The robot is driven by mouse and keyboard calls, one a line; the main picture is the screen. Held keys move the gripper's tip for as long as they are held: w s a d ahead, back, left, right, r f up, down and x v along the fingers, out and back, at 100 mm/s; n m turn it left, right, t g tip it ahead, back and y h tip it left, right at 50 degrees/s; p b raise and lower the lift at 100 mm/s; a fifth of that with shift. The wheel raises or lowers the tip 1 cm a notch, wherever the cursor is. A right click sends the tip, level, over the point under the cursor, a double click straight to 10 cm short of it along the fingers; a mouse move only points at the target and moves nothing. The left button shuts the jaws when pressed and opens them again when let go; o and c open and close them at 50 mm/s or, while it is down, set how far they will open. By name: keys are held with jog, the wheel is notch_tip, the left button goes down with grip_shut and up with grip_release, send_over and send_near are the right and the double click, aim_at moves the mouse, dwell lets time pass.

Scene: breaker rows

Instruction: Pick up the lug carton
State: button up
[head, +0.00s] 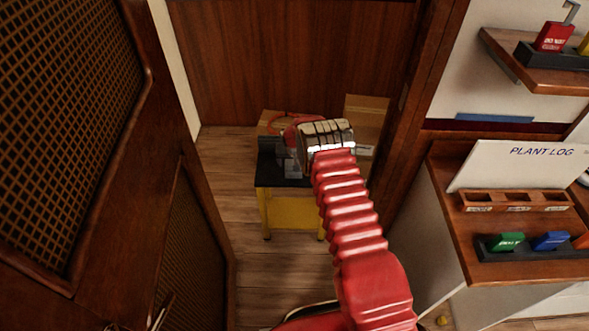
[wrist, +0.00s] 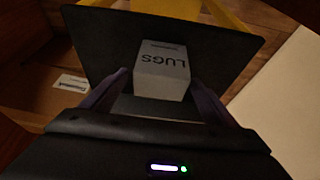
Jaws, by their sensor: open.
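The lug carton (wrist: 162,70) is a small pale box marked "LUGS", seen in the wrist view on a dark tabletop (wrist: 100,42). My gripper (wrist: 160,88) is open, with one finger at the left and one at the right of the carton's near end. A gap shows at the left finger; whether the right finger touches is hard to tell. In the head view my red arm reaches to the small yellow stand with the black top (head: 268,177). There my wrist hides most of the carton's place.
Brown cardboard boxes (head: 366,118) stand behind the stand. A lattice-panelled wooden door (head: 75,120) is close on the left. On the right is a wooden desk (head: 480,240) with a "PLANT LOG" board (head: 520,165) and coloured tags. Bare floor (head: 225,170) shows left of the stand.

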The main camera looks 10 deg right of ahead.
dwell(0.4)
jog(key=c, duration=1.2)
